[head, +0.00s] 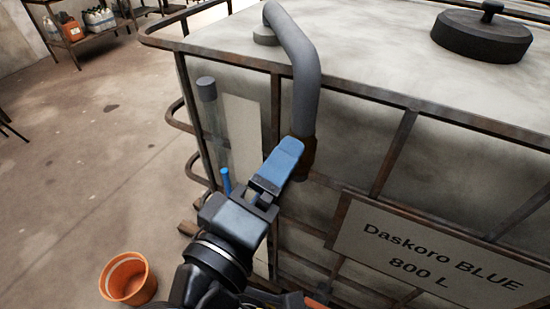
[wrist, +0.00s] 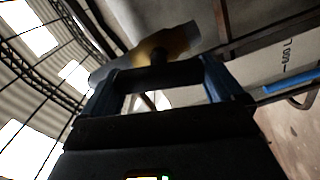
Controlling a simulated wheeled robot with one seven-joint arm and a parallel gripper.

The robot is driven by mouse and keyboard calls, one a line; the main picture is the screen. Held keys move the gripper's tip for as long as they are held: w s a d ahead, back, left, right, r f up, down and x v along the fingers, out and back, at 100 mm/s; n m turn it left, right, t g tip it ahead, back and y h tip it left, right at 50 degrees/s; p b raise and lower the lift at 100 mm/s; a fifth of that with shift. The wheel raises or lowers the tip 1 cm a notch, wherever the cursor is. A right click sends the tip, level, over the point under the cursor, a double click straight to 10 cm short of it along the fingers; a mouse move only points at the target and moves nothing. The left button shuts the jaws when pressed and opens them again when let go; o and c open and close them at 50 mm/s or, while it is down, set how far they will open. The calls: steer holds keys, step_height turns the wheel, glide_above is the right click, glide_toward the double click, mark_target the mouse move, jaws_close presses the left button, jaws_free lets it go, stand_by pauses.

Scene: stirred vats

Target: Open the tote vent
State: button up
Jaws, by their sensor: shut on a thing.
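The vent is a grey pipe (head: 302,60) that rises from the top of the tote (head: 380,60), bends over its edge and runs down the near side. A brown fitting (head: 309,157) sits on the pipe's lower part. My gripper (head: 293,152) has blue fingers and reaches this fitting. In the wrist view the fitting looks brass-yellow (wrist: 178,42), with a small dark knob (wrist: 158,57) between my fingers (wrist: 160,66). My gripper is shut on this knob. In the head view my fingers hide the knob. I cannot tell whether the vent is open or closed.
A rusty frame (head: 276,115) cages the tote, and a sign (head: 430,255) reads Daskoro BLUE 800 L. A sight tube (head: 208,105) and a blue rod (head: 226,180) stand left of my gripper. An orange bucket (head: 128,279) stands on open floor.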

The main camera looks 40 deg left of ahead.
steer(key=shift+f+n+p, duration=0.1)
steer(key=shift+n+p, duration=1.15)
steer(key=shift+n, duration=0.25)
steer(key=shift+f, duration=0.1)
steer(key=o, duration=0.7)
steer(key=shift+s, duration=0.15)
steer(key=b+v, duration=0.2)
steer(key=v, duration=0.5)
steer(key=shift+s, duration=0.3)
steer(key=shift+w+d, duration=0.1)
